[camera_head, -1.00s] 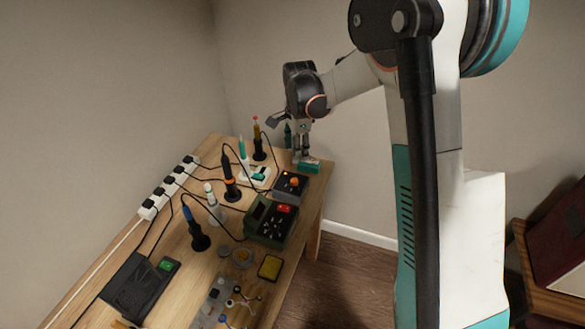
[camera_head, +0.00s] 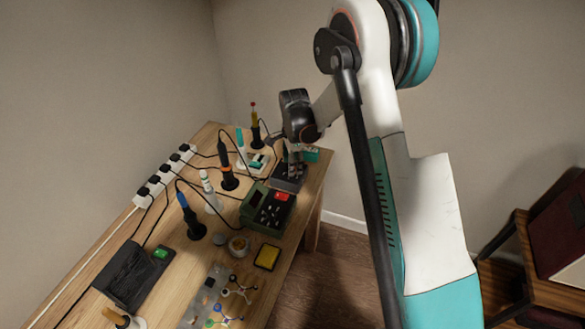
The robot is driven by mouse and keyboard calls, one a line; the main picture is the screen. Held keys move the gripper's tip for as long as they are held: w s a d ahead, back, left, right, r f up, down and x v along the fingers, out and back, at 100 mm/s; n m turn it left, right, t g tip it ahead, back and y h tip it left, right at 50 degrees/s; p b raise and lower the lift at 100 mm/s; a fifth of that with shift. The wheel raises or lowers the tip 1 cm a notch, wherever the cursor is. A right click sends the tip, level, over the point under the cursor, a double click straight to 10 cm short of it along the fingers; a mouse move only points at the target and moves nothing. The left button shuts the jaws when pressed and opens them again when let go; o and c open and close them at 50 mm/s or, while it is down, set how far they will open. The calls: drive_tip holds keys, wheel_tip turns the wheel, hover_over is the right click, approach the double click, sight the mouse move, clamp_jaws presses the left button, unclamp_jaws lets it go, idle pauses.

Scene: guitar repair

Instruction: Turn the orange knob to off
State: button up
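The small dark grey box (camera_head: 287,181) that bears the orange knob sits near the right edge of the wooden workbench. The knob itself is hidden now behind my gripper. My gripper (camera_head: 296,170) points down, with its fingers at the top of this box, where the knob was seen earlier. I cannot tell whether the fingers touch the knob or stand around it, and their spacing is too small to read.
A green box with a red switch (camera_head: 268,208) stands just in front of the grey box. A teal item (camera_head: 311,155) lies behind it. Soldering irons in stands (camera_head: 228,175), cables and a white power strip (camera_head: 165,175) fill the left side of the workbench (camera_head: 192,268).

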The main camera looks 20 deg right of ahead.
drive_tip(key=shift+f, duration=0.8)
drive_tip(key=shift+c, duration=0.3)
clamp_jaws()
